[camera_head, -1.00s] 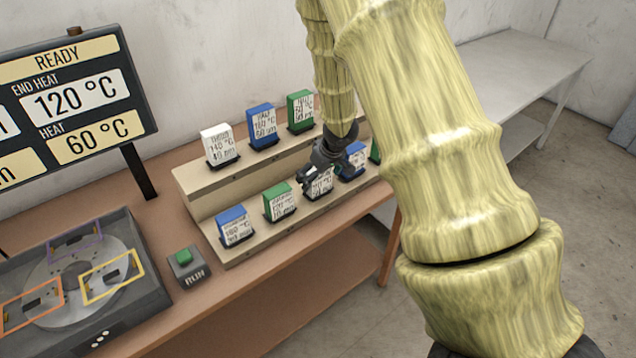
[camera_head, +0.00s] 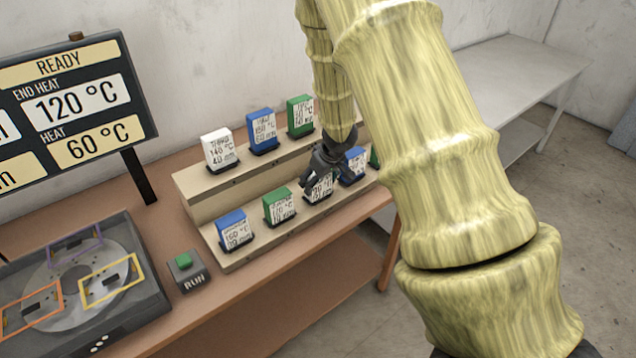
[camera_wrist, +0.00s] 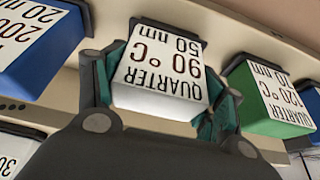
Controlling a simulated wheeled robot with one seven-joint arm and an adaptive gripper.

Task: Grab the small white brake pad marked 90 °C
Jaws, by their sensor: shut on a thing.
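The white brake pad marked QUARTER 90 °C 50 nm (camera_wrist: 162,75) is in the middle of the wrist view, upside down there. My gripper (camera_wrist: 160,95) is shut on it, with one teal-padded finger at each side. In the head view my gripper (camera_head: 322,178) is at the lower step of the rack, and the white pad (camera_head: 319,190) shows just below it. The pad is still at its place in the rack, its far end by a dark holder. Part of it is hidden by my gripper in the head view.
The stepped beige rack (camera_head: 205,190) holds other pads. A green pad (camera_head: 279,206) and a blue pad (camera_head: 353,165) stand close on either side of my gripper. A RUN button box (camera_head: 188,270) and a grey machine (camera_head: 140,300) are at left.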

